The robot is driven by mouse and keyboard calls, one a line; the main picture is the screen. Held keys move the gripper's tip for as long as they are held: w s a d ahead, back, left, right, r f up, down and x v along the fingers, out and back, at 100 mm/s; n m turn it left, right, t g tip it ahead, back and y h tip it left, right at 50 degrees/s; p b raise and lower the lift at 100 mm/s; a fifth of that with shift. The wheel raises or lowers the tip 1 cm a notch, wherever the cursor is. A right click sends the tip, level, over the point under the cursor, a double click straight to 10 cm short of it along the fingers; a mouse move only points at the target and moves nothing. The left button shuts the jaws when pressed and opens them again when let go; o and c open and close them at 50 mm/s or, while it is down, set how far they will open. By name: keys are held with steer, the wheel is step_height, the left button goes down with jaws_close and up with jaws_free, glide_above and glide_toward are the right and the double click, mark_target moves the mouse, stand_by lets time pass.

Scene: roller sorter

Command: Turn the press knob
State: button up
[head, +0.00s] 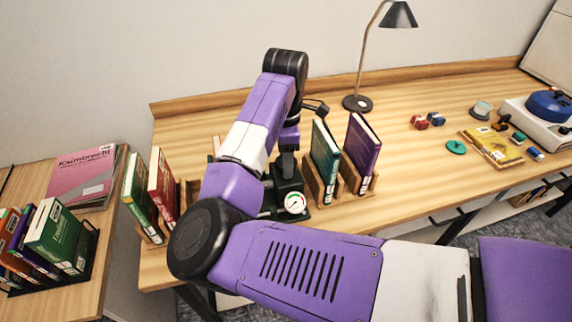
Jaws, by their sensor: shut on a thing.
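The dark green press (268,200) stands on the wooden desk, with a round white gauge (295,203) on its front. Its left part is hidden behind my purple and white arm. My gripper (287,166) points down onto the top of the press, below my black wrist. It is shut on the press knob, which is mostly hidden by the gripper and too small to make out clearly. I cannot tell how far the knob is turned.
Upright books in wooden holders stand close on both sides: green and purple (362,146) on the right, green and red (162,187) on the left. A black lamp (357,103) stands behind. Small items and a yellow book (492,148) lie at far right; desk between is clear.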

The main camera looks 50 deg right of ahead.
steer(key=n+b, duration=0.2)
steer(key=n, duration=0.2)
steer(key=shift+f+n+b, duration=0.1)
steer(key=shift+n+b, duration=0.2)
steer(key=shift+b, duration=0.1)
steer(key=shift+n+b, duration=1.05)
steer(key=shift+n, duration=0.85)
steer(key=shift+r, duration=0.2)
steer(key=o, duration=1.3)
steer(key=shift+o, duration=0.2)
steer(key=shift+r+b, duration=0.6)
steer(key=shift+r, duration=3.3)
